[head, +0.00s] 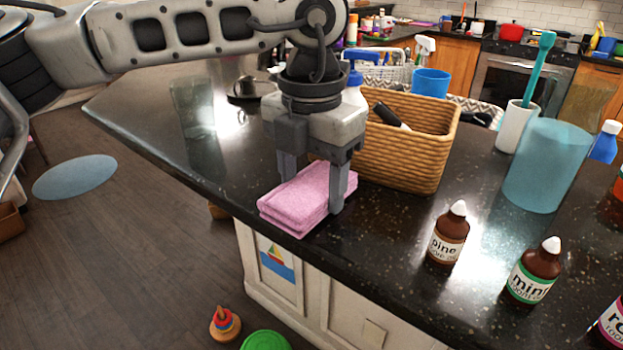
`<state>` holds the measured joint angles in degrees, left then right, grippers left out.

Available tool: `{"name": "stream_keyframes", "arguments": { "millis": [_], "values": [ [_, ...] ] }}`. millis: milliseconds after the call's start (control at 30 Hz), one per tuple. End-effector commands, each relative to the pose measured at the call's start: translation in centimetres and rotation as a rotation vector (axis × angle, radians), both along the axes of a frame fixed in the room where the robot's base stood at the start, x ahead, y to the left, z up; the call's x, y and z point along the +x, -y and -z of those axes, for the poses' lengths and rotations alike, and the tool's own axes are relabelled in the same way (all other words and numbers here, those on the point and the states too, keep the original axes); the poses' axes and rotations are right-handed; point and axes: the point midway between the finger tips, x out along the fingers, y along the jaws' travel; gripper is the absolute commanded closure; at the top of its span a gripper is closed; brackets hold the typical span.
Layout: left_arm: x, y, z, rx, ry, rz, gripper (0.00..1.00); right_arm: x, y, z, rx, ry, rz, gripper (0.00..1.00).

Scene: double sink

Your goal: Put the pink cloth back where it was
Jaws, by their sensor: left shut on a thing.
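The pink cloth (291,207) is folded into a small stack at the front edge of the dark speckled counter (385,235), in front of the wicker basket. My left gripper (312,198) points down over it, with one finger on each side, and is shut on the cloth. Whether the cloth rests on the counter or is slightly lifted is hard to tell. My right gripper is not in view.
The wicker basket (405,145) stands close behind my left gripper. Brown bottles labelled pine (447,238) and mint (533,273) stand to the right, near a translucent blue container (546,170). The counter left of the gripper is mostly clear.

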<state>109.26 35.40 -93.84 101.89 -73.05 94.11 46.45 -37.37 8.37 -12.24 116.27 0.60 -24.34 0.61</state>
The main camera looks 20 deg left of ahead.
Motion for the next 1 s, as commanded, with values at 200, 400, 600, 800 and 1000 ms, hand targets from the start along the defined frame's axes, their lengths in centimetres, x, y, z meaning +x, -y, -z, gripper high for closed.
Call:
{"name": "stream_keyframes", "arguments": {
  "millis": [200, 400, 600, 800, 1000],
  "values": [
    [0.0, 0.0, 0.6, -0.001, 0.003, -0.001, 0.6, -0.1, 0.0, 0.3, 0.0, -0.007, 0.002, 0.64],
    [0.0, 0.0, 1.1, -0.002, 0.002, -0.001, 0.6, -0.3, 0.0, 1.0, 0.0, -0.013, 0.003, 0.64],
    [0.0, 0.0, 0.9, -0.002, 0.002, -0.001, 0.2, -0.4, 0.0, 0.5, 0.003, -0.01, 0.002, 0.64],
    [0.0, 0.0, 0.6, -0.001, 0.002, -0.001, 0.2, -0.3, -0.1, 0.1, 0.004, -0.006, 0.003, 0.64],
    [0.1, 0.1, -1.5, -0.003, 0.005, -0.002, 0.2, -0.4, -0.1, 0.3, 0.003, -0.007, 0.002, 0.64]
  ]
}}
